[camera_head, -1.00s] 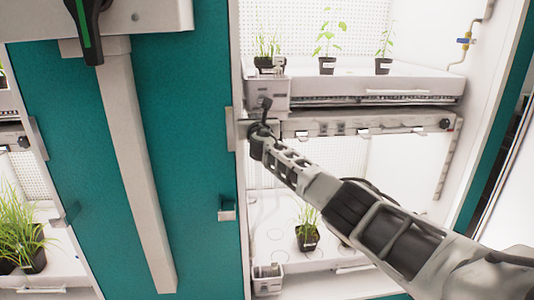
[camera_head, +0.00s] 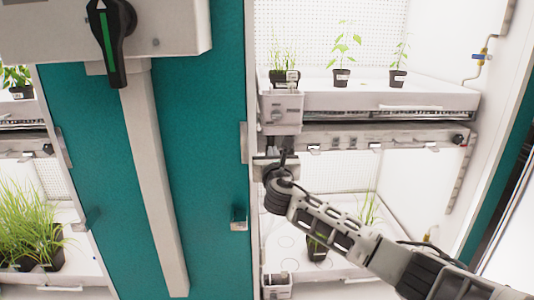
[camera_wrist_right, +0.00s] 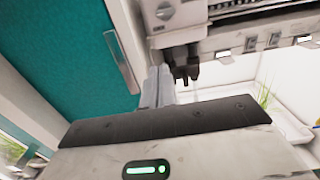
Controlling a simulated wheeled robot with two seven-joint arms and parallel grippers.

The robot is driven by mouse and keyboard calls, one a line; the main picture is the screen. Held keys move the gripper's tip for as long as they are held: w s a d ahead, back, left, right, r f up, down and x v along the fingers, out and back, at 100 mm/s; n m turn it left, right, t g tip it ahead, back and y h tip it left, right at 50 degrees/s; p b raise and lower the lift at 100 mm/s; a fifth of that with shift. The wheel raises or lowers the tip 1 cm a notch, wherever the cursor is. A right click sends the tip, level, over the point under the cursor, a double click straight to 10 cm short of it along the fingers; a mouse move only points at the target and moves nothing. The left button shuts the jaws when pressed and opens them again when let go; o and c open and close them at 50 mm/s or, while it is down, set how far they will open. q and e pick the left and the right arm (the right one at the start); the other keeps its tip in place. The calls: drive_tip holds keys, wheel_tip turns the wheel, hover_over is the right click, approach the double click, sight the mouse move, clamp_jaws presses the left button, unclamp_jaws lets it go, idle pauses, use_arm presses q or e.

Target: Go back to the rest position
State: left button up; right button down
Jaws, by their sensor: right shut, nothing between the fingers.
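My right gripper (camera_head: 283,156) is at the end of my arm, which comes in from the lower right in the head view. It is in front of the open chamber, just below the small grey control box (camera_head: 282,112) at the upper shelf's left corner. In the right wrist view its two fingers (camera_wrist_right: 158,84) are together with nothing between them, and the control box (camera_wrist_right: 174,14) is above them. My left gripper is not in view.
The upper shelf (camera_head: 400,98) holds several small potted plants. A potted plant (camera_head: 317,246) on the lower shelf is partly behind my arm. A teal panel (camera_head: 215,130) with a black-and-green handle (camera_head: 111,42) stands to the left. Grassy pots (camera_head: 38,232) are at far left.

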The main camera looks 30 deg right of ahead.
drive_tip(key=shift+s, duration=0.15)
drive_tip(key=s+a+f+m+g+y, duration=0.2)
drive_tip(key=s+a+f+m+y, duration=0.35)
drive_tip(key=f, duration=0.75)
drive_tip(key=s+a+f+m+g+y, duration=0.2)
drive_tip(key=s+a+f+m, duration=0.4)
drive_tip(key=s+a+f, duration=0.5)
drive_tip(key=s+a+f+m+g+y, duration=0.1)
drive_tip(key=s+f+m, duration=0.3)
drive_tip(key=s+m, duration=0.4)
drive_tip(key=s+a+f+m+g+y, duration=0.1)
drive_tip(key=s+f+m, duration=0.3)
drive_tip(key=s+m, duration=0.5)
drive_tip(key=s, duration=0.3)
drive_tip(key=shift+s+a+f+g, duration=0.15)
drive_tip(key=shift+s+a+g, duration=0.15)
drive_tip(key=shift+g, duration=0.1)
drive_tip(key=shift+y, duration=0.25)
